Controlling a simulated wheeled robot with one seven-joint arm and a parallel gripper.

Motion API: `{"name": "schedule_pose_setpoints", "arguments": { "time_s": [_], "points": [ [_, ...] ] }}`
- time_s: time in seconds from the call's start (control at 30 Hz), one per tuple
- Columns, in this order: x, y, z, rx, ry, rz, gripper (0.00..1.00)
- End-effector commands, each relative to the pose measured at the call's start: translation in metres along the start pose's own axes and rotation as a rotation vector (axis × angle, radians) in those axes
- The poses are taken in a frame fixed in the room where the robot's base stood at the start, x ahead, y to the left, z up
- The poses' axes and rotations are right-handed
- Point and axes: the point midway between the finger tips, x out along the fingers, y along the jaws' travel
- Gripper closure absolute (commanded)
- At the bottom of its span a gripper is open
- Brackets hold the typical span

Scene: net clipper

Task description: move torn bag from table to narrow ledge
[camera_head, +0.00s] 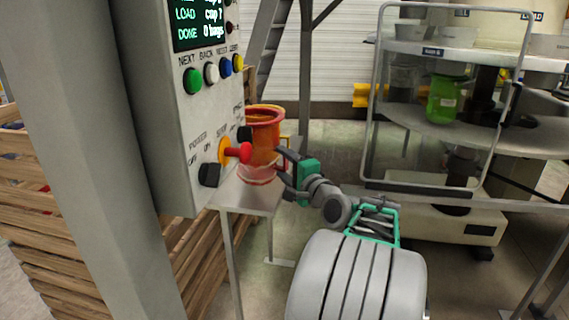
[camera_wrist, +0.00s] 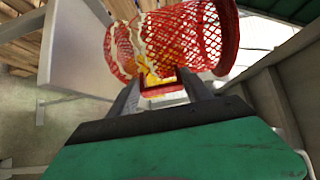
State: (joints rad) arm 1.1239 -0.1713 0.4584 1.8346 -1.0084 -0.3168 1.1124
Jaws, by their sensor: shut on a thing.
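The torn bag is a red net bag (camera_head: 264,128) with orange and yellow showing inside, upright just right of the control box in the head view. Its lower part appears at or just above a small white table (camera_head: 245,197); I cannot tell whether it touches. My gripper (camera_head: 280,165) reaches it from the right, with its fingers at the bag's lower half. In the wrist view the net (camera_wrist: 190,38) lies across the tips of my gripper (camera_wrist: 160,88), which is shut on it. Pale torn strands show on its left part. I cannot tell which surface is the narrow ledge.
A grey control box (camera_head: 200,130) with coloured buttons and a red-handled switch stands close left of the bag. Wooden crates (camera_head: 80,235) are at left. A guarded round carousel (camera_head: 470,135) at right holds a green container (camera_head: 443,98). Floor shows between.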

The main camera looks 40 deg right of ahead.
Motion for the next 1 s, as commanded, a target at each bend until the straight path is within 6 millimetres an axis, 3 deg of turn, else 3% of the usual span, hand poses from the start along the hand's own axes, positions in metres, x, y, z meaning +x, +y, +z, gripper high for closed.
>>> {"name": "schedule_pose_setpoints", "arguments": {
  "time_s": [0.5, 1.0],
  "points": [
    [0.0, 0.038, 0.0, 0.0, 0.0, 0.0, 0.91],
    [0.0, 0.041, 0.0, 0.0, 0.0, 0.0, 0.91]
  ]
}}
